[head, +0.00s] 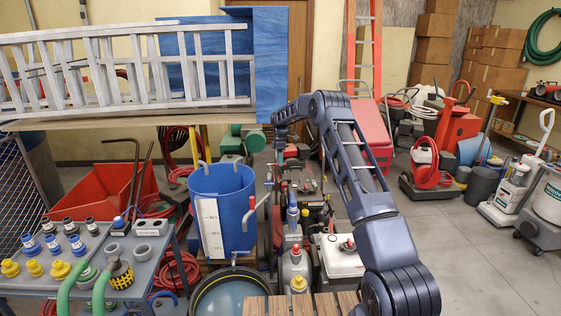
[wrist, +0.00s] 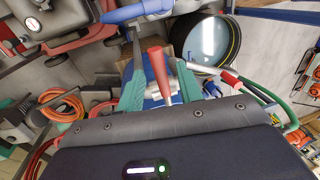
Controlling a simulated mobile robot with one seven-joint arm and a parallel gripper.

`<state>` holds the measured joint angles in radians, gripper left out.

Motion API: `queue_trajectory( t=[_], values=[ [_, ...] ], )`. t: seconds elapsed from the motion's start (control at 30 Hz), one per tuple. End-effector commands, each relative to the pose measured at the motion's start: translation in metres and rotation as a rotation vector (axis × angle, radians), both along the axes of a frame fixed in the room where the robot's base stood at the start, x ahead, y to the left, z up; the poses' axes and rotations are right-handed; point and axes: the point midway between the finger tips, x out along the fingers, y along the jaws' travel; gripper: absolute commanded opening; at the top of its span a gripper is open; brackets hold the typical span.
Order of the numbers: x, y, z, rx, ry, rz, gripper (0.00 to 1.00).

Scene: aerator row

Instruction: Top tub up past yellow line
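The blue tub (head: 236,205) stands left of centre in the head view, with a white marked strip (head: 211,228) on its front. I cannot make out a yellow line on it. A red-handled lever (head: 251,203) stands at the tub's right side. In the wrist view a red handle (wrist: 158,68) rises between the two green fingers of my gripper (wrist: 160,85). The fingers are apart, and I cannot tell whether they touch the handle. In the head view my arm reaches away to the back, and its fingertips are not clear there.
A round black-rimmed basin (head: 230,297) holds water below the tub; it also shows in the wrist view (wrist: 209,42). A grey bench (head: 140,268) with coloured fittings stands left. A ladder (head: 130,75) lies above. Bottles and a white canister (head: 341,257) crowd the centre.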

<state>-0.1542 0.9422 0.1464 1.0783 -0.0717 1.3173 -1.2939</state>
Motion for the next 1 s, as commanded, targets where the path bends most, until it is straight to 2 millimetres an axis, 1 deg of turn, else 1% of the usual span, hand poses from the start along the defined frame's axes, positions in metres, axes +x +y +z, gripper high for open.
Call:
queue_trajectory(
  t=[0.17, 0.2, 0.37, 0.4, 0.77, 1.0],
  values=[
    [0.0000, 0.0000, 0.0000, 0.000, 0.000, 0.000, 0.36],
    [-0.0001, 0.0000, 0.0001, 0.000, 0.000, 0.000, 0.34],
    [-0.0001, 0.0000, 0.0002, 0.000, 0.000, 0.000, 0.03],
    [0.0000, 0.0000, 0.0003, 0.000, 0.000, 0.000, 0.00],
    [-0.0015, -0.0003, 0.0006, -0.001, 0.000, -0.024, 0.00],
    [-0.0089, 0.0000, 0.0013, 0.001, 0.000, -0.139, 0.00]
  ],
)
